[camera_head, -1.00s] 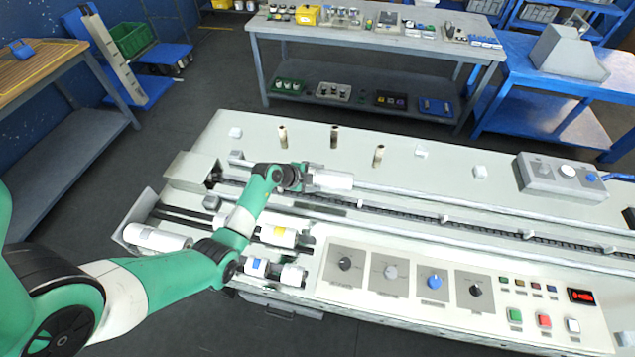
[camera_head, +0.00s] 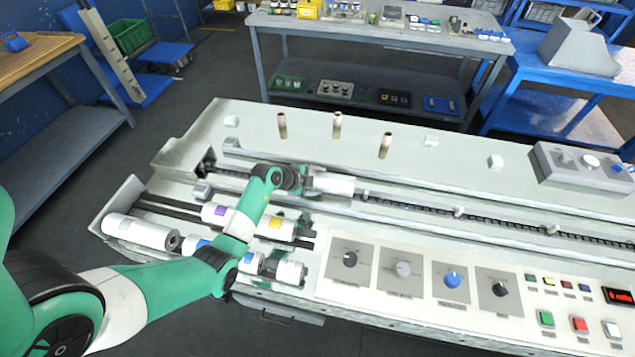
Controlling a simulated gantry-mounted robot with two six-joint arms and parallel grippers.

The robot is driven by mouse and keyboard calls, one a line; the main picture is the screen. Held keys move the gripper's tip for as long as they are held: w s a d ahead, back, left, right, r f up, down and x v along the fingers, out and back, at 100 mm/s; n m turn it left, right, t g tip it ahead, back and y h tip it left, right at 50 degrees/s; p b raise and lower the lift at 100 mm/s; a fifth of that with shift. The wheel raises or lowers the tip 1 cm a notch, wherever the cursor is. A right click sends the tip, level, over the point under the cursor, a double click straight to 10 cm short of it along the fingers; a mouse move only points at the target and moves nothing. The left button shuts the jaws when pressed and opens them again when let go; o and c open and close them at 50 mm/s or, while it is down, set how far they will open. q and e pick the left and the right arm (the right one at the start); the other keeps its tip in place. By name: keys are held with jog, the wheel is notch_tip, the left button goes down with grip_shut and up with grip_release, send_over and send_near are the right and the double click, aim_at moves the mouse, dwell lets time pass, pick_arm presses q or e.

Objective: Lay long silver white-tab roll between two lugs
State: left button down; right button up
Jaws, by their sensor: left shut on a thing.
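My left gripper (camera_head: 306,182) is shut on a pale silver roll (camera_head: 334,184) just above the conveyor channel (camera_head: 410,205). The roll lies roughly along the channel; its tab cannot be made out. A small white lug (camera_head: 365,195) is close to the roll's right end. More lugs (camera_head: 459,212) (camera_head: 552,229) stand farther right along the chain. The place at the roll's left end is hidden by my gripper and wrist. I cannot tell whether the roll touches the channel floor. My right gripper is not in view.
At the left, a tray (camera_head: 103,212) holds a long silver roll (camera_head: 140,232) and purple-tab (camera_head: 217,214), yellow-tab (camera_head: 276,228) and blue-tab (camera_head: 250,262) rolls. Upright tan posts (camera_head: 337,125) stand behind the channel. A control panel (camera_head: 425,280) fills the front right.

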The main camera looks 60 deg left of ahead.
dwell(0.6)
pick_arm(q)
grip_release()
jog(key=shift+w+a, duration=0.1)
jog(key=shift+f, duration=0.1)
jog(key=shift+f, duration=0.1)
jog(key=shift+f, duration=0.1)
jog(key=shift+s+r, duration=0.25)
jog(key=p+v, duration=0.6)
jog(key=v, duration=0.5)
jog(key=shift+r, duration=0.15)
